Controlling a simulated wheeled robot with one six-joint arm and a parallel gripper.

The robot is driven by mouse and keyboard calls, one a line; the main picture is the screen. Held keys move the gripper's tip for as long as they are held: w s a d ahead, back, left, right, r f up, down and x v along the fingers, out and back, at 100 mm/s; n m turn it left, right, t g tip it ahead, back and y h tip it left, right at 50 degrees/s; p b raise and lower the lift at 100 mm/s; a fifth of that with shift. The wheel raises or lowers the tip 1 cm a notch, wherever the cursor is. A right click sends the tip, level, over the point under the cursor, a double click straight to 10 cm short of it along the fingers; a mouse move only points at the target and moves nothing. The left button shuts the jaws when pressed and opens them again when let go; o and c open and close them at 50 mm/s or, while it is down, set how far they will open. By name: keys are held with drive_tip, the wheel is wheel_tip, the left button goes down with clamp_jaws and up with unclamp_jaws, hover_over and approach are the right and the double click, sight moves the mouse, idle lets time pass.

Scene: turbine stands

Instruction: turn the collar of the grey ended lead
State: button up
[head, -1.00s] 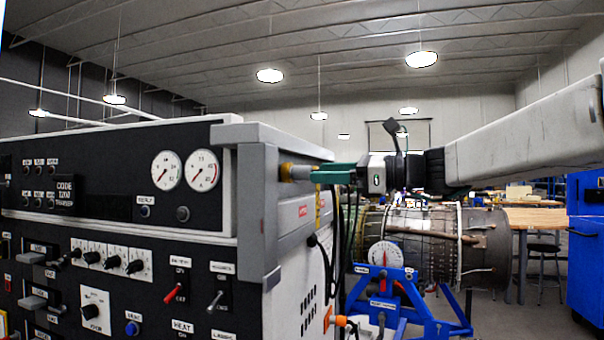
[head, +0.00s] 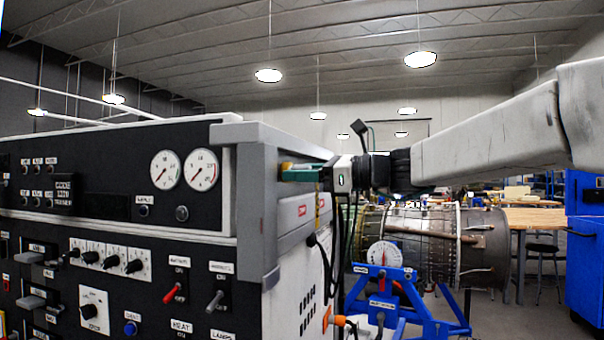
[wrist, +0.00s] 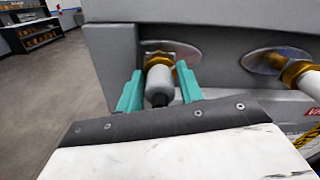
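The grey ended lead (wrist: 159,82) points out of the side of the grey cabinet in the wrist view. Its brass collar (wrist: 158,58) sits behind the grey end, against a round metal plate. My gripper (wrist: 160,75) has its teal fingers on either side of the lead, with their tips near the collar. Narrow gaps seem to show between the fingers and the grey end, so it looks open around it. In the head view my gripper (head: 300,172) reaches the cabinet side and mostly hides the lead and collar.
A second brass collar with a white ended lead (wrist: 296,72) is close to the right in the wrist view. The cabinet (head: 255,200) has a projecting frame edge. A turbine (head: 435,245) on a blue stand (head: 390,295) stands beyond. Open floor shows at left in the wrist view.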

drive_tip(key=shift+n, duration=0.4)
drive_tip(key=n, duration=0.4)
drive_tip(key=shift+s+a+n, duration=0.1)
drive_tip(key=shift+a+n, duration=0.05)
drive_tip(key=shift+n, duration=0.15)
drive_tip(key=n, duration=0.6)
drive_tip(key=shift+n, duration=0.3)
drive_tip(key=o, duration=1)
drive_tip(key=shift+a, duration=0.1)
